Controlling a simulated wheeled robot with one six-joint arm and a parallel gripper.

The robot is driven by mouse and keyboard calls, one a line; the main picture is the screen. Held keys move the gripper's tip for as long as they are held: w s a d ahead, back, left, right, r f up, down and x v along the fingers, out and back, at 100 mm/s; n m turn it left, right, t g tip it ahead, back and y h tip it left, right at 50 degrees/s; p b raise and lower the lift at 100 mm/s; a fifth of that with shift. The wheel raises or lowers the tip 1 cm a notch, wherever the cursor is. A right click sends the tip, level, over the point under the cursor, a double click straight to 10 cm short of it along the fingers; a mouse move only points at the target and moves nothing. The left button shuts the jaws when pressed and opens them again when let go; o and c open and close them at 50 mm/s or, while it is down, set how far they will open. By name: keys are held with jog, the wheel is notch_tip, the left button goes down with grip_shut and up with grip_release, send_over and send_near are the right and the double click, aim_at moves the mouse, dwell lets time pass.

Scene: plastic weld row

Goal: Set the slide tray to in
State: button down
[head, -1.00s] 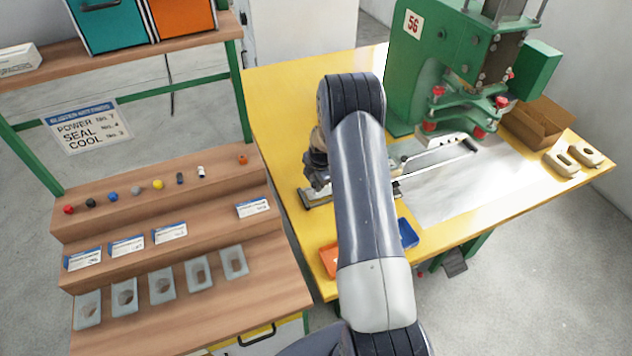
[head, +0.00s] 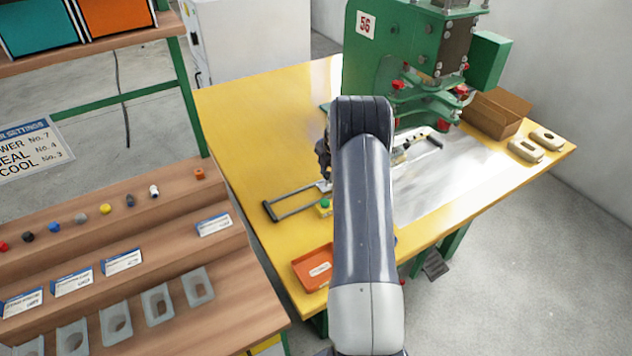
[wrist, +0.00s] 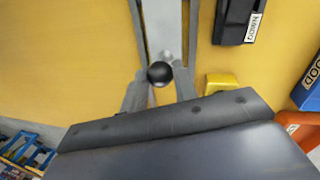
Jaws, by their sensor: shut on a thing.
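The slide tray (wrist: 165,22) shows in the wrist view as a pale metal strip between dark rails, with a round black knob (wrist: 160,72) at its near end. My gripper (wrist: 160,88) is shut on this knob, one grey finger on each side. In the head view my arm hides the fingertips and most of the slide. The black slide rail frame (head: 290,208) sticks out left of my arm. Its other end (head: 430,148) shows to the right, in front of the green press (head: 372,60).
A green button on a yellow box (head: 324,207) sits beside the rail. An orange tray (head: 314,268) lies near the table's front edge; a blue bin (wrist: 309,88) is close by. A cardboard box (head: 495,115) and beige parts (head: 525,150) are at right. The yellow table's left is clear.

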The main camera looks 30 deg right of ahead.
jog(key=shift+d, duration=0.55)
jog(key=c, duration=1.1)
grip_release()
jog(key=r, duration=0.3)
jog(key=s+r+b, duration=0.1)
jog(key=r, duration=0.3)
jog(key=s+r, duration=0.1)
jog(key=r, duration=0.2)
jog(key=shift+d+r, duration=0.2)
jog(key=shift+r, duration=0.15)
